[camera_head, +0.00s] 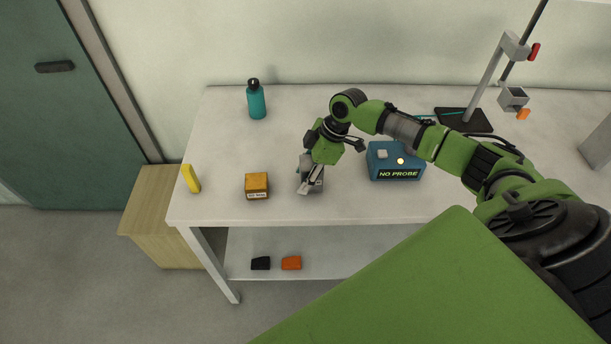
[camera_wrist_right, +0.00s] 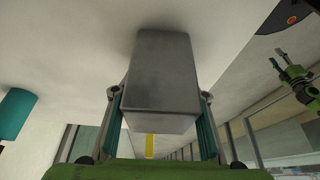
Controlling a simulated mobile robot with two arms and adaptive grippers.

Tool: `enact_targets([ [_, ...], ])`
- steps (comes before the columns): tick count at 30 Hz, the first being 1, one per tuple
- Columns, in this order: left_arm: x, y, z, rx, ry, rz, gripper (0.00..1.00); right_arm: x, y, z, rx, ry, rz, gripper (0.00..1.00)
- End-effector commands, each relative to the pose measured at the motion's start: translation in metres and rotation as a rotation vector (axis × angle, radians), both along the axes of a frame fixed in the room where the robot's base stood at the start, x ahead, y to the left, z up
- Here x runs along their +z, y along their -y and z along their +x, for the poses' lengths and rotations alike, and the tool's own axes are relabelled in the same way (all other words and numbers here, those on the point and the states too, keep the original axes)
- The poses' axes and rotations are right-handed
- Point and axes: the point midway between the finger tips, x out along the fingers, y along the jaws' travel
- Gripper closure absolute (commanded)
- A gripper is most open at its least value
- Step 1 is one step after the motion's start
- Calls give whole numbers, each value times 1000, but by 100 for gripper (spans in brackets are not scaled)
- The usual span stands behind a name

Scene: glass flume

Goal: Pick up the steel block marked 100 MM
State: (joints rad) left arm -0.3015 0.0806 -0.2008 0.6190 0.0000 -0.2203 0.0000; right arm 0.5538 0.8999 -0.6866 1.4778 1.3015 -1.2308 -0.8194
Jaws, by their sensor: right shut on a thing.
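A grey steel block (camera_head: 317,174) stands at the front middle of the white table. It fills the middle of the right wrist view (camera_wrist_right: 160,75), between the two fingers. My right gripper (camera_head: 311,178) is shut on it, one finger on each side. The fingers hide part of the block in the head view. No marking on it can be read. I cannot tell whether it touches the table. What looks like part of my left arm and gripper shows small at the right of the wrist view (camera_wrist_right: 282,66); its jaw state is unclear.
An orange-yellow block with a label (camera_head: 257,184) stands left of the steel block. A blue box reading NO PROBE (camera_head: 396,174) is close on the right. A teal bottle (camera_head: 257,102), a yellow object (camera_head: 191,179) and a clamp stand (camera_head: 466,121) are farther off.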

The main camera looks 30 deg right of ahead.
Motion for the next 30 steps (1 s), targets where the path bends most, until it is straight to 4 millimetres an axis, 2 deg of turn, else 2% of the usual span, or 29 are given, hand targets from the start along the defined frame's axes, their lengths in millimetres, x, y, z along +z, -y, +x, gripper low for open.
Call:
enact_targets([
  [6,-6,0,2,0,3,-1,60,29,0,4,0,14,1,100],
  [8,-8,0,2,1,3,-1,60,34,2,-3,0,11,-1,100],
  [17,-25,1,3,1,5,-1,60,85,10,-48,1,10,-4,100],
  [21,-34,1,3,1,5,-1,60,95,15,-76,1,6,-6,100],
  [30,-46,1,3,1,5,-1,60,114,21,-114,-1,5,-6,100],
])
